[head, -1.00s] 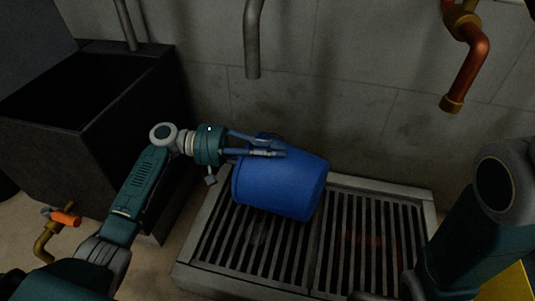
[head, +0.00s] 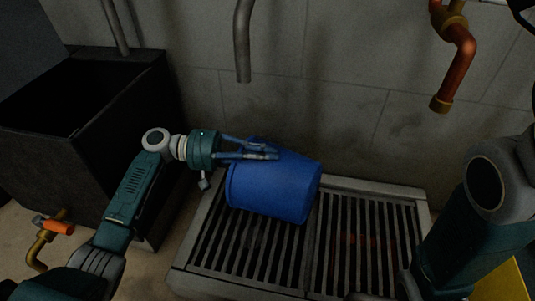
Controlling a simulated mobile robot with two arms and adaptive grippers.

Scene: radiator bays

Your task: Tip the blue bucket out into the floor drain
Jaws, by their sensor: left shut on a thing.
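The blue bucket (head: 272,185) is tilted onto its side over the floor drain (head: 355,240), a slatted metal grate in a pale frame. I cannot tell whether the bucket touches the grate. Its opening and anything inside it are hidden from this view. My left gripper (head: 272,153) comes in from the left and is shut on the bucket at its upper left side. My right arm stands at the right edge, and its gripper fingers are not clearly seen.
A dark open tank (head: 75,150) stands at the left, with an orange-handled brass tap (head: 52,228) below it. A grey pipe (head: 243,45) hangs at the wall behind the drain. A copper pipe (head: 460,60) with a brass end hangs at upper right. The grate's right part is clear.

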